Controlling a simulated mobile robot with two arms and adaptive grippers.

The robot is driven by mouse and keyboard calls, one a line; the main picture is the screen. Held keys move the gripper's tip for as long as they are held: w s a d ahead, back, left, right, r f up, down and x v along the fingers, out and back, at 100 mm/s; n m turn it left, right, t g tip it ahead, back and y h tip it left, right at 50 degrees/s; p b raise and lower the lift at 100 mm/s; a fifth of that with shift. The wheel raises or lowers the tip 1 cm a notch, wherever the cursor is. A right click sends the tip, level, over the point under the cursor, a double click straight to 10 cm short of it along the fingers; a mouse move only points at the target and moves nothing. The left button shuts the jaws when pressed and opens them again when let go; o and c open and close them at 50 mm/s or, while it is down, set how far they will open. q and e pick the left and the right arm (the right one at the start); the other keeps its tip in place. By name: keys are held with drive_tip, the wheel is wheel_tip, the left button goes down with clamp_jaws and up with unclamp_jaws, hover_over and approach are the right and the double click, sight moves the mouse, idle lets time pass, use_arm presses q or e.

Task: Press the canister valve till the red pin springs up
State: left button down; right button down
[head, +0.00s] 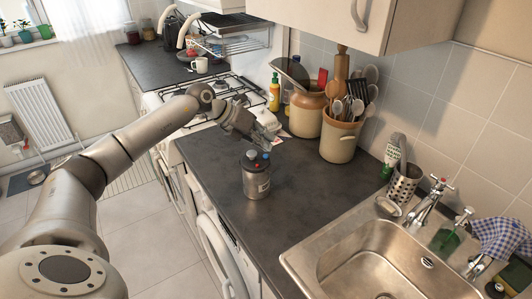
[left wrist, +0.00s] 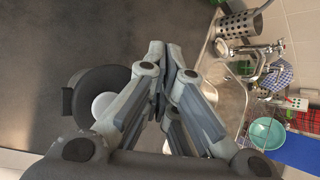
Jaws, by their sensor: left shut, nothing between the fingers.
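The grey metal canister (head: 256,181) stands upright on the dark counter, near its front edge. Its top carries blue parts and a small red part; they are too small to tell whether the pin is up or down. My left gripper (head: 270,142) hangs just above and behind the canister top in the head view, and I cannot tell whether it touches. In the left wrist view its fingers (left wrist: 170,75) are closed together with nothing between them. A dark round shape with a pale disc lies beside them there, partly hidden. My right gripper is not in view.
The sink (head: 375,262) is at the right front. Utensil jars (head: 339,137) stand by the tiled wall, and the gas hob (head: 222,95) is behind my left arm. The counter (head: 222,180) around the canister is mostly clear. A washer (head: 219,250) sits below.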

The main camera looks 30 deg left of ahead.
use_arm(q)
drive_tip(key=shift+r, duration=0.15)
wheel_tip(320, 180, up, 6)
drive_tip(key=p, duration=0.4)
idle(0.3)
idle(0.8)
